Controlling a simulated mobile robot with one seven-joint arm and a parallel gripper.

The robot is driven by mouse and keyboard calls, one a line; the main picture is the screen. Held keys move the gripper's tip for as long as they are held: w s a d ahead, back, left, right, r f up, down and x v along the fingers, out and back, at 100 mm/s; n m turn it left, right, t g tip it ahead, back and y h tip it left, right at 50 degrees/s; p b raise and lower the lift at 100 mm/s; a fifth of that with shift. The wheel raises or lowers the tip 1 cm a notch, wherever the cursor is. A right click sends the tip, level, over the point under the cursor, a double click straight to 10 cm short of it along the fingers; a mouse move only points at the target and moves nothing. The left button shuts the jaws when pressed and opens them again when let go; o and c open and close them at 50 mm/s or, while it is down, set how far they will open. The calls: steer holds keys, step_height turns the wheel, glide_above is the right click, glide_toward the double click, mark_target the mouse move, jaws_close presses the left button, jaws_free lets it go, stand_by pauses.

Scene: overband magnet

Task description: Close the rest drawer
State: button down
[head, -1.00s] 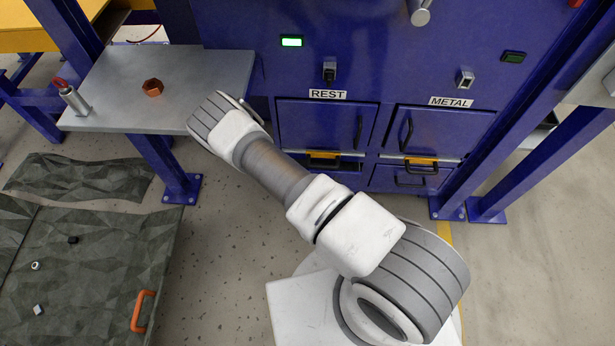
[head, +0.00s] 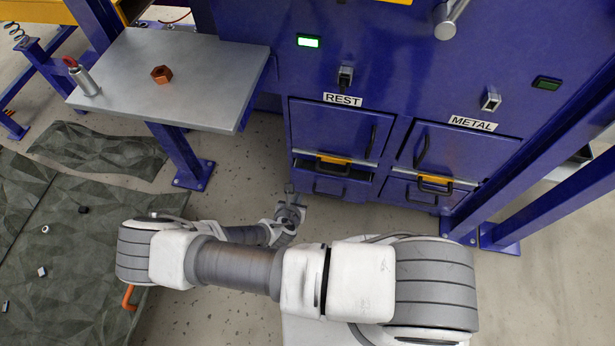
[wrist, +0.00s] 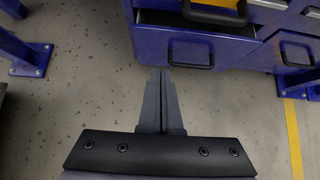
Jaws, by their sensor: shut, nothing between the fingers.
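The rest drawer (head: 308,183) is the low blue drawer under the REST label, with a black bar handle. It stands pulled out, and a dark gap shows above its front. In the wrist view the drawer front (wrist: 150,45) juts out, with its handle and part of its open top visible. My gripper (head: 290,190) is low, just in front and left of the drawer. In the wrist view my gripper (wrist: 162,72) is shut and empty, its tips just below the drawer front's lower edge in the picture. I cannot tell whether they touch.
A low metal drawer (head: 408,200) is to the right. Black handles with yellow parts (head: 334,159) sit above the drawers. A grey table (head: 205,90) with an orange nut (head: 161,74) stands at left. Blue posts (head: 555,210) stand at right.

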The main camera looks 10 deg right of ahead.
mark_target(308, 171)
steer(key=shift+w+d+r+b+x, duration=0.1)
steer(key=shift+w+r+b+x, duration=0.45)
steer(key=shift+x, duration=1.5)
steer(key=shift+w+d+r+b+x, duration=0.1)
steer(key=shift+b+x, duration=0.8)
steer(key=shift+x, duration=1.15)
steer(key=shift+w+d+r+b+x, duration=0.1)
steer(key=shift+w+r+b+x, duration=0.4)
steer(key=shift+x, duration=1.55)
steer(key=shift+s+a+f, duration=0.1)
steer(key=shift+s+f, duration=0.05)
steer(key=shift+s, duration=0.15)
steer(key=w, duration=0.2)
steer(key=w+d, duration=0.1)
steer(key=w, duration=0.1)
steer(key=shift+d, duration=0.2)
steer(key=shift+s, duration=0.1)
